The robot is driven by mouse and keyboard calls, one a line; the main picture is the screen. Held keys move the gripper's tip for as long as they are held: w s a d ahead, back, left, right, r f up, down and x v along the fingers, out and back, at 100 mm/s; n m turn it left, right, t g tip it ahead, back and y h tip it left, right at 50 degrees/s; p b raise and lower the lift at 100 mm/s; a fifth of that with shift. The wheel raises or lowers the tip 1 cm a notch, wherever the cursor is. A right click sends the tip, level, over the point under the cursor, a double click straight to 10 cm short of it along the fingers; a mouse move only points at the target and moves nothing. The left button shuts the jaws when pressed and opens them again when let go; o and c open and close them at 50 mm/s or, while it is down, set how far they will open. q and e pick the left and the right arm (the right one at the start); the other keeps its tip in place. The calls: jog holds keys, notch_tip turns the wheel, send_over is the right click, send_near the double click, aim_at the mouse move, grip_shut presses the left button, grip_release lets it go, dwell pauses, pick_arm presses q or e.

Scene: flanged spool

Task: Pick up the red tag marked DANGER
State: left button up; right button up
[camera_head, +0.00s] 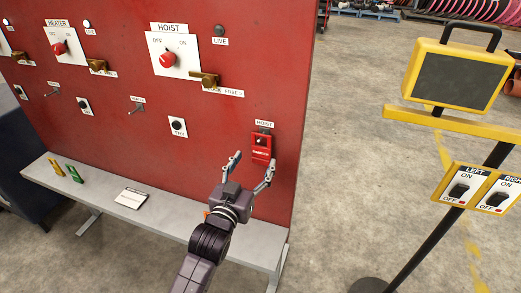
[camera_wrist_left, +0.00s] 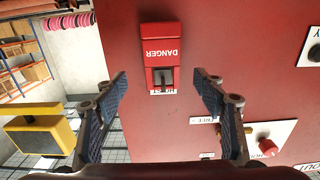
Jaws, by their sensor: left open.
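The red tag marked DANGER (camera_head: 262,148) hangs on the red panel under the small HOIST label, near the panel's right edge. In the left wrist view the tag (camera_wrist_left: 162,52) appears upside down, with its slot and a hook at its lower end. My left gripper (camera_head: 252,168) is open in front of the panel, its fingers spread to either side of the tag's lower part. In the wrist view the open fingers (camera_wrist_left: 162,95) stand left and right of the tag, apart from it, with nothing between them. My right gripper is not in view.
A grey shelf (camera_head: 170,221) runs below the panel, carrying a white card (camera_head: 131,198) and small green (camera_head: 74,173) and yellow (camera_head: 56,167) items. The HOIST switch (camera_head: 168,60) is up left. A yellow-framed stand (camera_head: 455,75) with LEFT and RIGHT switches is at the right.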

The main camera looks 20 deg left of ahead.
aim_at(261, 148)
pick_arm(q)
jog(key=w+p, duration=0.2)
jog(key=w, duration=0.4)
jog(key=shift+w+a+r, duration=0.1)
jog(key=shift+w+r, duration=0.05)
jog(key=shift+w, duration=0.05)
jog(key=shift+w+f, duration=0.2)
jog(key=shift+w, duration=0.5)
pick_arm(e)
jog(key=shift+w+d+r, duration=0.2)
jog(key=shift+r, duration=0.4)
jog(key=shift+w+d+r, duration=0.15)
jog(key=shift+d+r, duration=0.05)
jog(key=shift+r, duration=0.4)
pick_arm(q)
jog(key=c, duration=1)
jog(key=shift+c, duration=0.8)
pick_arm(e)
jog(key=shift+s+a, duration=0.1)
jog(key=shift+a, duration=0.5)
